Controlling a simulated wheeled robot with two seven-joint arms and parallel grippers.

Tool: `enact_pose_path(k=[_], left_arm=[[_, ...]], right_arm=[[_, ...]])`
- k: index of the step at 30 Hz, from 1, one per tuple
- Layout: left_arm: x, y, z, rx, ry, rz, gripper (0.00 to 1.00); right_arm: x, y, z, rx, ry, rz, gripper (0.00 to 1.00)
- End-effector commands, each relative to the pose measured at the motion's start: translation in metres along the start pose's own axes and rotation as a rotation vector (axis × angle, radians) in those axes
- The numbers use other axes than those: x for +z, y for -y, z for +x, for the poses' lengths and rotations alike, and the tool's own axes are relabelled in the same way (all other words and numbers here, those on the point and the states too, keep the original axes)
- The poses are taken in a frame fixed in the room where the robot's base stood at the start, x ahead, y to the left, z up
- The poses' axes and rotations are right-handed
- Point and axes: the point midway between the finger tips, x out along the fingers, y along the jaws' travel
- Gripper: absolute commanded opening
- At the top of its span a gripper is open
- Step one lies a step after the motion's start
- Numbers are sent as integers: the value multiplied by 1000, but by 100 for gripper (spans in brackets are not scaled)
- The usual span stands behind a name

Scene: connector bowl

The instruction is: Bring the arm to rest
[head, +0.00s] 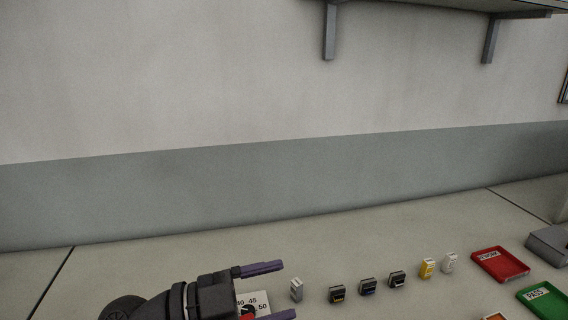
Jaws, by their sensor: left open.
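My left gripper (277,290) reaches in from the bottom left of the head view. Its two purple fingers are apart, with nothing visible between their tips. It is over the table (390,232), just left of a small grey-white connector (296,289). Part of a white dial with numbers (252,299) shows behind and below the fingers; the rest of it is hidden by the gripper. My right gripper is not in the head view.
Right of the gripper stands a row of small connectors: several dark ones (367,287), a yellow one (427,268) and a white one (449,262). Further right are a red tray (501,264), a green tray (546,299) and a grey object (550,244). The table's back is clear.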

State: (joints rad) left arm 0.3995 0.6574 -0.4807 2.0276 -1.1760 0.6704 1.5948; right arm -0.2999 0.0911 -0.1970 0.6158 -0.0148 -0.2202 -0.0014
Motion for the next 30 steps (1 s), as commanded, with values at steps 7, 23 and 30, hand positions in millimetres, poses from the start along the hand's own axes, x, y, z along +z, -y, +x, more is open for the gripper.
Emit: enact_pose_path(k=[7, 23, 30], left_arm=[[56, 42, -91, -1105, 224, -309, 70], [135, -228, -182, -670, 1509, -1113, 70], [246, -290, -190, -639, 1557, -1128, 70]], right_arm=[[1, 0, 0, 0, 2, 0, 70], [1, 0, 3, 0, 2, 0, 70], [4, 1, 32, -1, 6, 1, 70]])
